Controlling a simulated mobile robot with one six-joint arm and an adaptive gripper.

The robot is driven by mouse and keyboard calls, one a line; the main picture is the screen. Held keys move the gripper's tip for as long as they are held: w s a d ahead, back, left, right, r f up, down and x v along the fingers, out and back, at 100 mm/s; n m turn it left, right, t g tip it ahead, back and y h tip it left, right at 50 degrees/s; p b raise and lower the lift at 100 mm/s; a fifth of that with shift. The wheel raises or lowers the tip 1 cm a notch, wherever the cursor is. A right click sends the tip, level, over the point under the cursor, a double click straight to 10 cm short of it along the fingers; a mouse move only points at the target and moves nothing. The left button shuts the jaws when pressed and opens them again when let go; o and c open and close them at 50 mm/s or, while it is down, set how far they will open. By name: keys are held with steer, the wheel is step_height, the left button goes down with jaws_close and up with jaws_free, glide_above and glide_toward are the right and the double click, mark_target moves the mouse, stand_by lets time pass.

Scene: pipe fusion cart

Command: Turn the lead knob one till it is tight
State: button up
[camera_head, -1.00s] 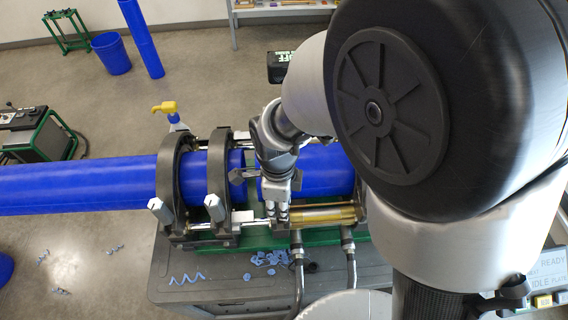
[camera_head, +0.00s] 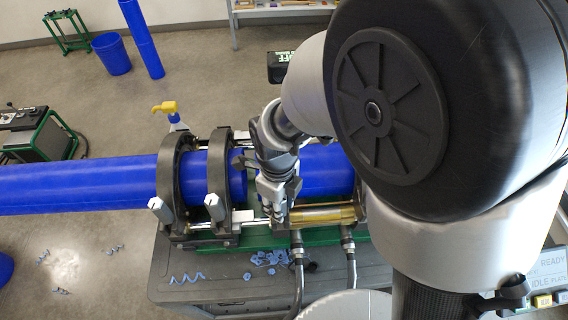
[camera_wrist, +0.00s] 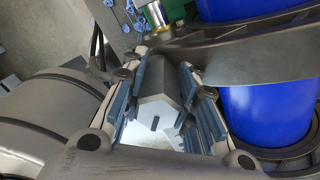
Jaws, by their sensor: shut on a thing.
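In the wrist view a grey hexagonal knob (camera_wrist: 155,110) with a dark slot in its end face sits between the blue-grey finger pads of my gripper (camera_wrist: 168,98). My gripper is shut on it, one finger on each side. In the head view my gripper (camera_head: 275,198) points down at the near side of the pipe clamps, right of the gap between the pipe ends. The held knob is hidden there by my gripper and wrist. Two similar grey knobs stand at the near side of the left clamp rings, one farther left (camera_head: 160,210) and one nearer my gripper (camera_head: 214,206).
A long blue pipe (camera_head: 80,184) runs through the black clamp rings (camera_head: 180,180). A brass cylinder (camera_head: 322,214) and hoses (camera_head: 350,262) lie close right of my gripper. Blue shavings (camera_head: 270,258) lie on the grey cart top (camera_head: 225,270).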

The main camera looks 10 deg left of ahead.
steer(key=shift+w+m, duration=0.15)
steer(key=shift+m, duration=0.65)
steer(key=shift+a, duration=0.1)
steer(key=m, duration=0.3)
steer(key=shift+w, duration=0.1)
steer(key=o, duration=2.3)
step_height(320, 180, up, 6)
steer(key=p, duration=0.5)
